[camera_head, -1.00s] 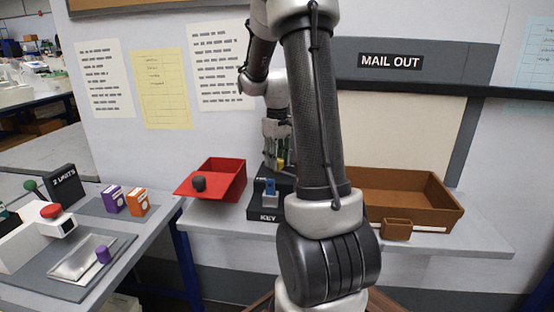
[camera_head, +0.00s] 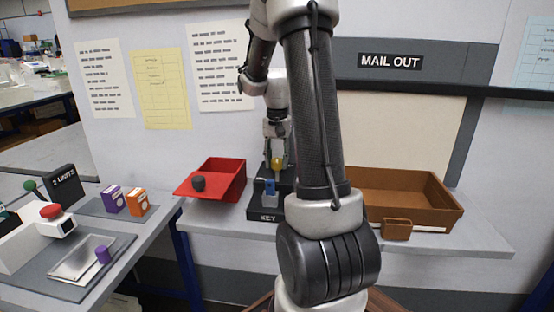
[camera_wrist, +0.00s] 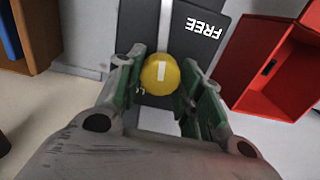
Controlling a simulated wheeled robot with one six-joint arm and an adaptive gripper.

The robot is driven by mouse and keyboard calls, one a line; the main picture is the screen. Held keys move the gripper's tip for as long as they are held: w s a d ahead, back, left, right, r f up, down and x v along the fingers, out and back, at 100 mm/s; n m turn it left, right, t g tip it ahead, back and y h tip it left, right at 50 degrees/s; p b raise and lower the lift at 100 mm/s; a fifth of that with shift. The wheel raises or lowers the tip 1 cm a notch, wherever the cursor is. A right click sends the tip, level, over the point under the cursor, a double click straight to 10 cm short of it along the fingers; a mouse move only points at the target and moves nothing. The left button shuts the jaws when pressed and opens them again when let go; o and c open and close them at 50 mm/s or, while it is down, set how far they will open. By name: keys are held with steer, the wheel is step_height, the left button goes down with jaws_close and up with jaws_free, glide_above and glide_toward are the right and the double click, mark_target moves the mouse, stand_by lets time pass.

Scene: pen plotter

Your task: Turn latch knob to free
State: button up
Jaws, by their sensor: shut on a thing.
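The yellow latch knob (camera_wrist: 161,74) has a white mark on its face and sits on a dark plate (camera_wrist: 190,48) in the wrist view. The mark runs nearly straight up and down in that picture. The word FREE (camera_wrist: 204,27) is on the plate, up and right of the knob. My gripper (camera_wrist: 160,82) is shut on the knob, with one green finger on each side. In the head view the knob (camera_head: 277,164) shows just below my gripper (camera_head: 277,150), above the black KEY stand (camera_head: 267,214) with a blue piece (camera_head: 270,187).
A red tray (camera_head: 222,175) with a dark knob is close on the left of the stand. A brown tray (camera_head: 440,205) stands to the right. A separate table at far left holds a device with a red button (camera_head: 51,211) and purple and orange boxes (camera_head: 136,203).

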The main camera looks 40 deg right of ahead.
mark_target(277, 159)
steer(key=shift+m, duration=0.9)
steer(key=o, duration=1)
step_height(277, 159, up, 12)
stand_by(0.3)
